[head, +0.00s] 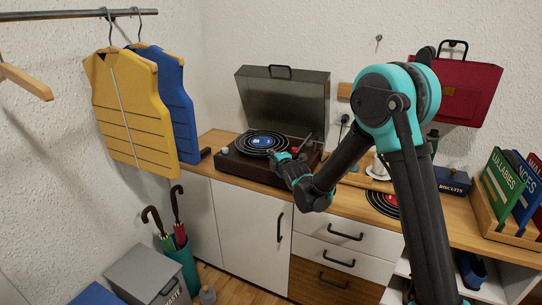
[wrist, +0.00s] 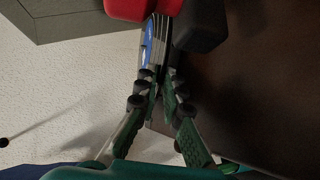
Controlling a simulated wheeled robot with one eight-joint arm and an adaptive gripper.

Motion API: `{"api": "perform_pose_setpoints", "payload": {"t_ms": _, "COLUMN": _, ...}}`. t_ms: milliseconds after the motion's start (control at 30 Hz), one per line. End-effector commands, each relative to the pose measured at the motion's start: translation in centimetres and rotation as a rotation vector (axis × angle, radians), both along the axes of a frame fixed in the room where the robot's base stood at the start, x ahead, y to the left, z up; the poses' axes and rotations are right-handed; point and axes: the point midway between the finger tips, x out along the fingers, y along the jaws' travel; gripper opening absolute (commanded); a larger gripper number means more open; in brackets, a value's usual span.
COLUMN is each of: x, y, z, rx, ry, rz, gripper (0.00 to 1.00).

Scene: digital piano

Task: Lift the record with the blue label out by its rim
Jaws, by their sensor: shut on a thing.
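The record with the blue label (head: 250,142) is black and lies about level at the turntable (head: 240,166). I cannot tell whether it touches the platter. In the wrist view the record (wrist: 148,42) shows nearly edge-on, with a sliver of blue label. My gripper (head: 277,156) is at its near right edge. In the wrist view my gripper (wrist: 158,82) has its fingers closed together on the record's rim. The fingers partly hide the rim.
The turntable's grey lid (head: 285,98) stands open behind. A red part (wrist: 128,9) and a dark block (wrist: 200,25) are close to the fingers. A record with a red label (head: 384,202) lies on the counter, to the right. Vests (head: 128,110) hang at left.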

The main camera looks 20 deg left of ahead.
Motion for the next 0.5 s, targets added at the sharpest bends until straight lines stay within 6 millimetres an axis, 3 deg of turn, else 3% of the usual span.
{"api": "perform_pose_setpoints", "payload": {"t_ms": 500, "x": -0.08, "y": -0.1, "z": 0.13, "rx": -0.004, "ry": 0.004, "rz": -0.001, "gripper": 0.0}}
